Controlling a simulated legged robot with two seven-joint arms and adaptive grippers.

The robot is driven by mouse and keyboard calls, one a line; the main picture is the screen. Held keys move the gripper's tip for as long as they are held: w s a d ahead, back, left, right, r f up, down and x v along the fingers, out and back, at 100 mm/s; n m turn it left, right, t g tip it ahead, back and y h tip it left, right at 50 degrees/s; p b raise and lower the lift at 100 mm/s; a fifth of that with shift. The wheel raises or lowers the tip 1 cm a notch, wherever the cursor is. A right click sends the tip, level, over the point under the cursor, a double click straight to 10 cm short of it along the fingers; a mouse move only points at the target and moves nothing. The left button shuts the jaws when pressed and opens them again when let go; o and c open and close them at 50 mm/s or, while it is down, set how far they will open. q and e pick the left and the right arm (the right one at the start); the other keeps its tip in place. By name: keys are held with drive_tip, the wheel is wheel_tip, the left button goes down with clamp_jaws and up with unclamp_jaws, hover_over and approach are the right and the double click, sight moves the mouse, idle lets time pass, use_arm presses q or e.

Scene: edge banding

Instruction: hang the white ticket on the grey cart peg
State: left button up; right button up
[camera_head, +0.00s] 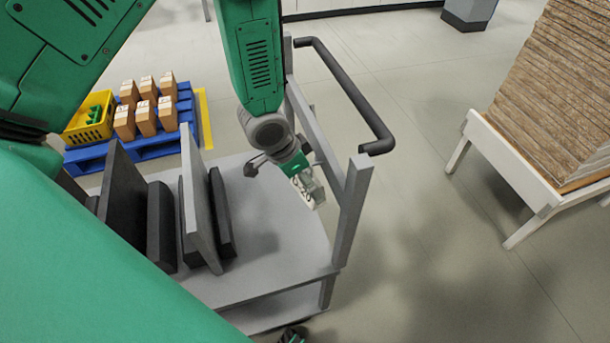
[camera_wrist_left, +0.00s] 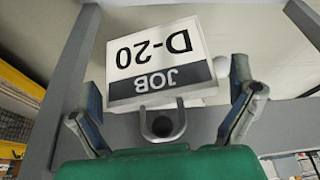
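The white ticket (camera_head: 304,191) is at the end of my left gripper, beside the cart's upright frame. In the left wrist view the ticket (camera_wrist_left: 155,55) reads "JOB D-20" upside down, with a grey loop (camera_wrist_left: 163,120) at its lower edge near my palm. My left gripper (camera_wrist_left: 168,85) has its fingers spread on both sides of the ticket, with gaps. The grey cart (camera_head: 270,220) stands below the gripper. A small green and black part at the bottom edge appears to be my right gripper (camera_head: 293,335).
Several grey and dark panels (camera_head: 200,215) stand on the cart deck. The cart has a black handle (camera_head: 350,90). A blue pallet (camera_head: 140,150) with boxes and a yellow crate (camera_head: 90,120) is at left. A white table (camera_head: 510,175) with stacked boards is at right. Floor between is clear.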

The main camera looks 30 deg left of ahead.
use_arm(q)
drive_tip(key=shift+r, duration=0.15)
drive_tip(key=v, duration=1.1)
drive_tip(key=shift+r, duration=0.25)
drive_tip(key=shift+s+a, duration=0.1)
